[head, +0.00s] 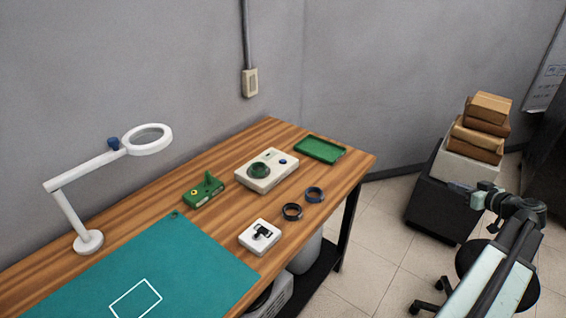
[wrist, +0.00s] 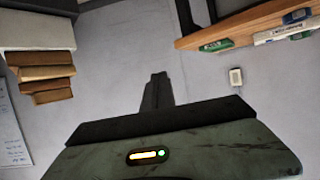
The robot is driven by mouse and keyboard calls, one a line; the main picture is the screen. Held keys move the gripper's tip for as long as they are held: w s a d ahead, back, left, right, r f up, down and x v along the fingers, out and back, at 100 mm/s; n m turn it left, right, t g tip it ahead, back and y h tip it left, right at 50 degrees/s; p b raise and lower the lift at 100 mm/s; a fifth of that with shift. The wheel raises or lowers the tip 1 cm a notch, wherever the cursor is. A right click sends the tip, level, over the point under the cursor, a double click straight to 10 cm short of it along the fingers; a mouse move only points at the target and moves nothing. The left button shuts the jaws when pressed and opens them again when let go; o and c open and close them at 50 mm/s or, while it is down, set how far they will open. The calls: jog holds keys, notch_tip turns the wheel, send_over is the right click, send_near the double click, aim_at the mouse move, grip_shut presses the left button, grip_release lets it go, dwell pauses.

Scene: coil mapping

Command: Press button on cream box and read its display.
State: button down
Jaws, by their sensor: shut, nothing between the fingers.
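The cream box (head: 252,184) sits on the wooden table toward its far end. Its top has a round dark-green face (head: 259,170) and a small blue button (head: 283,161). Any reading on the face is too small to make out. My gripper (head: 458,187) is off to the right of the table, well apart from the box, above the floor. In the wrist view its fingers (wrist: 156,78) are shut and empty. A pale box edge, probably the cream box (wrist: 282,34), shows at the upper right there.
The table (head: 345,172) also holds a green tray (head: 320,149), two dark rings (head: 292,212), a white square device (head: 260,237), a green device (head: 203,193), a teal mat (head: 180,270) and a magnifier lamp (head: 88,241). Stacked cartons (head: 478,138) and a chair stand right.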

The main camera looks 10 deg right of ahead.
jog(key=w+a+g+y+p, duration=0.25)
jog(key=w+a+p, duration=0.25)
jog(key=a, duration=1)
jog(key=w+a+g+y+p, duration=0.1)
jog(key=w+a+g+p, duration=0.4)
jog(key=a, duration=0.9)
jog(key=s+a+r+g+h+p, duration=0.2)
jog(key=a+p, duration=0.3)
jog(key=a, duration=0.8)
jog(key=s+a+r+g+h+p, duration=0.2)
jog(key=s+a+r+g+p, duration=0.1)
jog(key=a, duration=1)
jog(key=shift+s+a+r+m+g+p, duration=0.25)
jog(key=shift+s+g+p, duration=0.25)
jog(key=shift+p, duration=0.55)
